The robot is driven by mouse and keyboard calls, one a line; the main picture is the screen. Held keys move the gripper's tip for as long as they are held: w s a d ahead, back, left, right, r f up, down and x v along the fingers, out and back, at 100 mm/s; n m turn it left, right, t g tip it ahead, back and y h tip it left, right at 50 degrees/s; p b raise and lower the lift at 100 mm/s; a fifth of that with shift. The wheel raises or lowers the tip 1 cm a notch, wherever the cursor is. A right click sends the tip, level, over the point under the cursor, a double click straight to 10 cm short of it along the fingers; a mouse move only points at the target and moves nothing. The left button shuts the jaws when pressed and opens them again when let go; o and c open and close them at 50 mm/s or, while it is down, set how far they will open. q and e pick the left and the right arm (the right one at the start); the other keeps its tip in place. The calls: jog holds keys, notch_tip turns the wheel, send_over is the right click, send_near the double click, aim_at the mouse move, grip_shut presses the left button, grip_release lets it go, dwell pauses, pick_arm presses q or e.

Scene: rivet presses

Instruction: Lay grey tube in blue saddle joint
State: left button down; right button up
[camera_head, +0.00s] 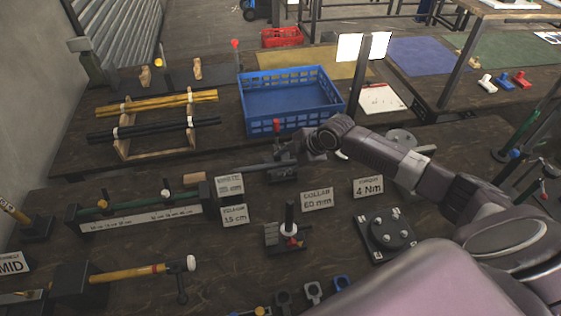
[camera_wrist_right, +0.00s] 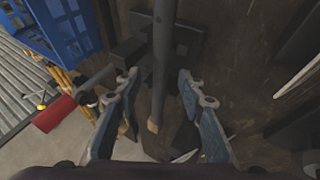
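A grey tube (camera_head: 240,167) lies level across the middle of the bench in the head view, its right end at a dark lever press (camera_head: 283,172) and a tan piece at its left end. My right gripper (camera_head: 312,152) is over the press at that right end. In the right wrist view the grey tube (camera_wrist_right: 161,60) runs between the parted fingers of my right gripper (camera_wrist_right: 165,92), with a gap on both sides. A small blue joint (camera_head: 504,81) lies on the far right table, and a small blue clamp-like part (camera_head: 341,283) is at the bench front. I cannot tell which is the saddle joint.
A blue crate (camera_head: 290,120) stands behind the gripper, beside a wooden rack (camera_head: 150,152) of yellow and black tubes. A small upright post fixture (camera_head: 289,235), a round plate (camera_head: 390,230) and label cards (camera_head: 317,199) stand in front. My arm crosses the right side.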

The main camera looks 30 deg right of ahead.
jog(key=shift+w+a+f, duration=0.1)
jog(key=shift+w+f, duration=0.1)
jog(key=shift+f, duration=0.1)
grip_shut()
jog(key=shift+r, duration=0.15)
